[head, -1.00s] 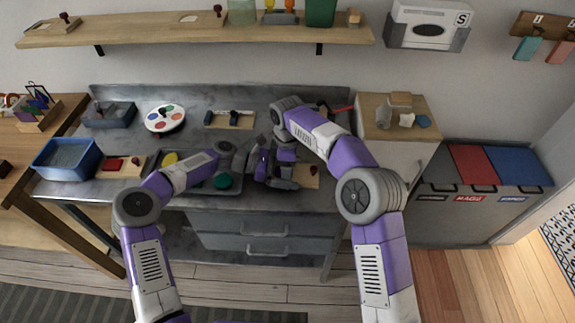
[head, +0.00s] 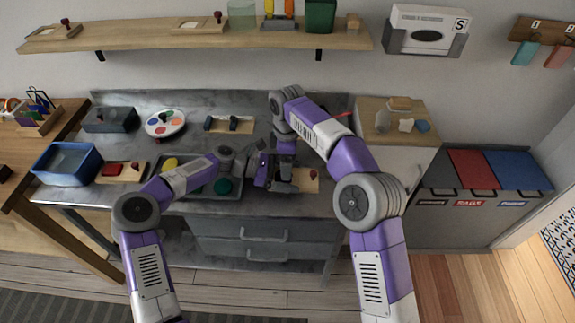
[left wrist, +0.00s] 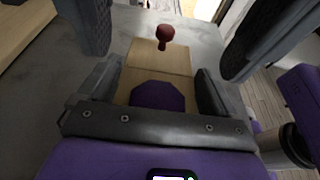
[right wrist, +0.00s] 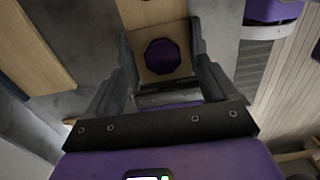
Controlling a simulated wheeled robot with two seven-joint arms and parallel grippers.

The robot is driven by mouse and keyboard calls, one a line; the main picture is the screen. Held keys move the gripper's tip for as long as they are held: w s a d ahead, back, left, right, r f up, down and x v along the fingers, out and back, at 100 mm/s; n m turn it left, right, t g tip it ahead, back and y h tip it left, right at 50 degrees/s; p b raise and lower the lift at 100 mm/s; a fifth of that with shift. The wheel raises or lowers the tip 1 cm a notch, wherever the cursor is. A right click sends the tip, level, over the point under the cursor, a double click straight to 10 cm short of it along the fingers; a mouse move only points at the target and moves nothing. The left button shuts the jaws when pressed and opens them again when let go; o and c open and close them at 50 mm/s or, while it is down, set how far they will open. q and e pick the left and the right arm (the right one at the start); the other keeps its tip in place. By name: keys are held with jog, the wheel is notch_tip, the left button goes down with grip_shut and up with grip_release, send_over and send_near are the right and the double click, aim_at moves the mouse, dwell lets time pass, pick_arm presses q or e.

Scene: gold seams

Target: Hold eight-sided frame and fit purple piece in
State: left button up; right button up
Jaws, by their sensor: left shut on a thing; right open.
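A light wooden board (left wrist: 159,57), which I take to be the eight-sided frame, lies between my left fingers. My left gripper (left wrist: 157,72) is shut on it by its two sides. A dark purple eight-sided piece (left wrist: 157,96) shows within the board; I cannot tell if it sits flush. The right wrist view also shows the purple piece (right wrist: 162,57) on the wood, between my right fingers. My right gripper (right wrist: 161,42) is open, one finger on each side and apart from the piece. In the head view my left gripper (head: 246,158) and right gripper (head: 283,172) are close together and hide the frame.
A grey tray (head: 200,195) with yellow and green pieces is left of the grippers. A small board with a red-knobbed stamp (head: 313,173) is to the right.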

pick_arm(q)
jog(key=shift+s+f, duration=0.1)
jog(key=shift+f, duration=0.15)
pick_arm(e)
jog(key=shift+r, duration=1.2)
pick_arm(q)
jog(key=o, duration=0.5)
jog(key=shift+a+r, duration=0.1)
